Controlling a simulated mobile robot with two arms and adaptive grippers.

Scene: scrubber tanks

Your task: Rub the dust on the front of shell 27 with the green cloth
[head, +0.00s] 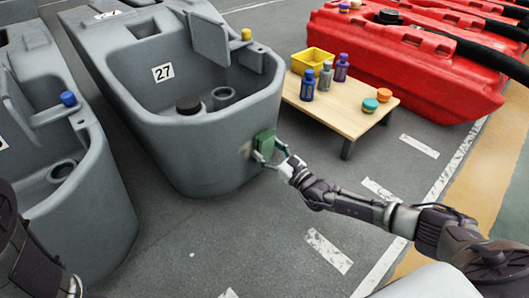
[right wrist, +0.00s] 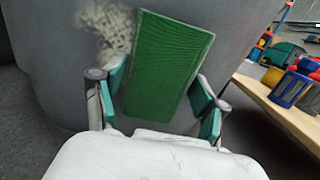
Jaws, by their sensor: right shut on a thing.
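Shell 27 (head: 205,155) is a grey tub with a white "27" label, at the centre left in the head view. A pale dust patch (head: 246,150) is on its front, and it shows larger in the right wrist view (right wrist: 104,30). My right gripper (head: 268,150) is shut on the green cloth (head: 264,142), a flat rectangle in the right wrist view (right wrist: 168,62). The cloth is at the shell's front, just right of the dust and partly over its edge. I cannot tell whether it touches the surface. My left gripper is not in view.
A low wooden table (head: 325,115) stands right of the shell, with a yellow bin (head: 313,62), bottles and two round tubs. Another grey shell (head: 85,200) is close on the left. Red shells (head: 400,60) stand behind. The floor in front is clear.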

